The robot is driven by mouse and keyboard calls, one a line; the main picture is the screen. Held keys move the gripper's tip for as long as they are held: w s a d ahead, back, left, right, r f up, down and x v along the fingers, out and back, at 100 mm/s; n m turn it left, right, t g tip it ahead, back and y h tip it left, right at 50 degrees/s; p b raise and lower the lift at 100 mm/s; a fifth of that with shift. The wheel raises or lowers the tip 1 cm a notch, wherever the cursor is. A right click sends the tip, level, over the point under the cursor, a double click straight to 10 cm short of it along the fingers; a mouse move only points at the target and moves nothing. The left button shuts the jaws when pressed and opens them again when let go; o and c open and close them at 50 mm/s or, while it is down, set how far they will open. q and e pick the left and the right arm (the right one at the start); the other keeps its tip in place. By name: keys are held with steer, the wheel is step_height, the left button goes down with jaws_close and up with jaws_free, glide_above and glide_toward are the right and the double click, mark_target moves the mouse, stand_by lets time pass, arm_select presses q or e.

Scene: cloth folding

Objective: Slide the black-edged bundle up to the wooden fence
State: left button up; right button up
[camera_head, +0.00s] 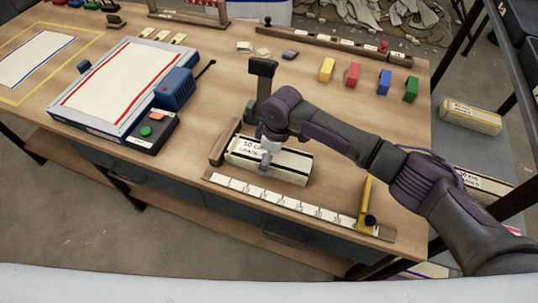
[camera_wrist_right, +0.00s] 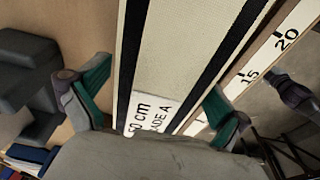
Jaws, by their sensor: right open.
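The black-edged bundle (camera_head: 287,163) is a cream block with dark stripes and a "50 cm" grade label. It lies at the table's front, just right of the short dark wooden fence (camera_head: 222,146). Whether its left end touches the fence, I cannot tell. My right gripper (camera_head: 266,160) points down over the bundle's labelled left part. In the right wrist view the bundle (camera_wrist_right: 185,45) runs between the two spread green-padded fingers of my right gripper (camera_wrist_right: 155,100). The gripper is open; whether a finger touches the bundle is unclear. My left gripper is not in view.
A numbered ruler (camera_head: 275,198) with a yellow stop (camera_head: 365,197) runs along the front edge. A black upright (camera_head: 262,80) stands behind the bundle. A framed screen (camera_head: 110,85) with a button box (camera_head: 152,132) is left. Coloured blocks (camera_head: 352,75) stand behind right.

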step_height(320, 180, up, 12)
steer(key=d, duration=0.1)
steer(key=shift+s+d, duration=0.3)
steer(key=shift+d, duration=0.05)
steer(key=shift+f, duration=0.1)
stand_by(0.3)
